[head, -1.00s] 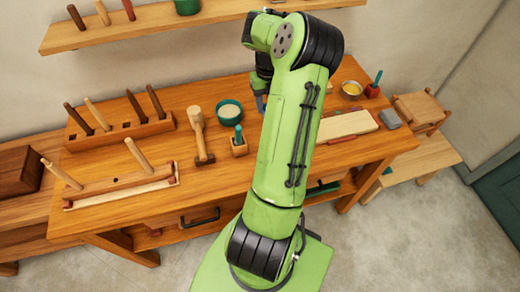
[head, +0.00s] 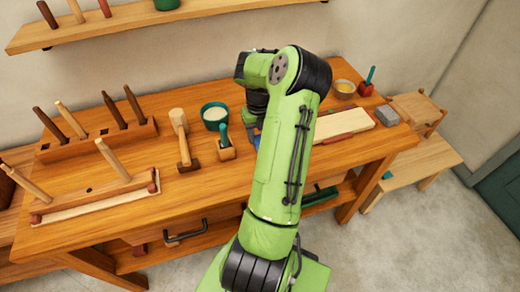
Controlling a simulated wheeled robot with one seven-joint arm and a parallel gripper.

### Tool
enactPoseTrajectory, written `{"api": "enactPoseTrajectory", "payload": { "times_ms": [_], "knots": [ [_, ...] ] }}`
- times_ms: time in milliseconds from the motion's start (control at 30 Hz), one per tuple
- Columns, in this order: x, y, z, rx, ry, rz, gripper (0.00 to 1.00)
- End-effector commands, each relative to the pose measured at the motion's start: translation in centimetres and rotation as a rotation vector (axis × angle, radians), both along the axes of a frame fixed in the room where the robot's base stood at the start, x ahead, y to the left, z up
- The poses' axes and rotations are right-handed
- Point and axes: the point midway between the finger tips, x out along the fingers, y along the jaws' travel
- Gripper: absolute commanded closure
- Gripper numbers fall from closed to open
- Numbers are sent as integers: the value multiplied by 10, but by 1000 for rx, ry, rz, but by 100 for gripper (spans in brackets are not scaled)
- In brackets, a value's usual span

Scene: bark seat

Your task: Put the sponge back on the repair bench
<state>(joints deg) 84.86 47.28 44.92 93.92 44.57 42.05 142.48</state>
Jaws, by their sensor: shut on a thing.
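The repair bench (head: 205,190) is the wooden table across the middle of the head view. My gripper (head: 252,125) is over the bench, pointing down, mostly hidden behind my green arm. A small bit of blue, which I take for the sponge (head: 257,141), shows at its lower end, low over the bench top. My gripper is shut on it. I cannot tell whether the sponge touches the wood; most of it is hidden.
A mallet (head: 181,135), a teal bowl (head: 215,118) and a small wooden block holder (head: 226,152) stand left of my gripper. Tool racks fill the left end.

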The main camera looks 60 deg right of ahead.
Motion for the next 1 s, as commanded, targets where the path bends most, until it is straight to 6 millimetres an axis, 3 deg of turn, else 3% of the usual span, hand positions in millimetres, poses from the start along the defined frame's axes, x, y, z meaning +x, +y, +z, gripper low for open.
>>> {"api": "enactPoseTrajectory", "payload": {
  "times_ms": [300,633,667,800,1000],
  "knots": [
    [0,0,-47,0,0,1,100],
    [0,0,-51,-1,0,1,100],
    [0,0,-50,-1,0,0,49],
    [0,0,-49,-1,0,0,28],
    [0,0,-49,-1,0,0,28]
  ]
}}
